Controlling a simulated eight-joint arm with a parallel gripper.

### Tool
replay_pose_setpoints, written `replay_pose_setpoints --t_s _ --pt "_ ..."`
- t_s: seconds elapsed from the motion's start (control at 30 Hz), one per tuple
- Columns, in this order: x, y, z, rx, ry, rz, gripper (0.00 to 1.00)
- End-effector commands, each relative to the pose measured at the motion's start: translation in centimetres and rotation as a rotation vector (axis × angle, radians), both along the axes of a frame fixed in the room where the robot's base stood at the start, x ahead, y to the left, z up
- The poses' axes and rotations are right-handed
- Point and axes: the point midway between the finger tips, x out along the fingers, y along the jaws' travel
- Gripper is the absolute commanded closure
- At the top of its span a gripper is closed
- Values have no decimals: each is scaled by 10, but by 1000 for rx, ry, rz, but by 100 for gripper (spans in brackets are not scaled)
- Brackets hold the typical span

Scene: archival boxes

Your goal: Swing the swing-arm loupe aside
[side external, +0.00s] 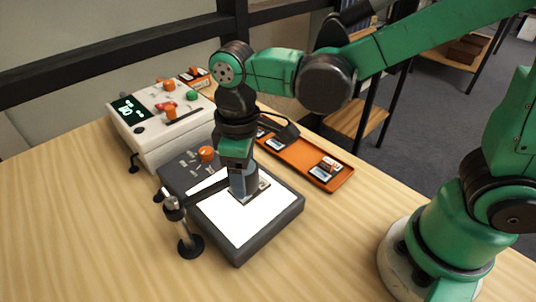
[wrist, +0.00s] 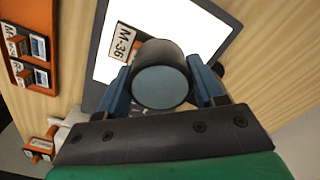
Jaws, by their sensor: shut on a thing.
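The swing-arm loupe (wrist: 161,84) is a short dark cylinder with a bluish lens. In the wrist view it sits between the two blue fingers of my gripper (wrist: 160,72), which is shut on it. In the side view my gripper (side external: 243,182) points down over the lit white panel of the light box (side external: 262,229). The loupe's dark arm (side external: 208,187) runs left from there to a post (side external: 181,226) on a round black base. A label reading M-36 (wrist: 123,41) lies on the panel beside the loupe, partly hidden by it.
A white device (side external: 150,118) with a display and orange knobs stands behind the light box. An orange tray (side external: 340,181) with small labelled slides lies behind it on the right. The wooden table is clear at the front left.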

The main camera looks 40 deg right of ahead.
Motion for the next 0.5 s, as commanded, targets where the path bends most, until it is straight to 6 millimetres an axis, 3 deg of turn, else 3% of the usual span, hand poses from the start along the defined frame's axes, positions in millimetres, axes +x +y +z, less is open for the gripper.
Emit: replay_pose_setpoints --t_s 0.5 --pt "-49 19 0 0 -1 -464 100"
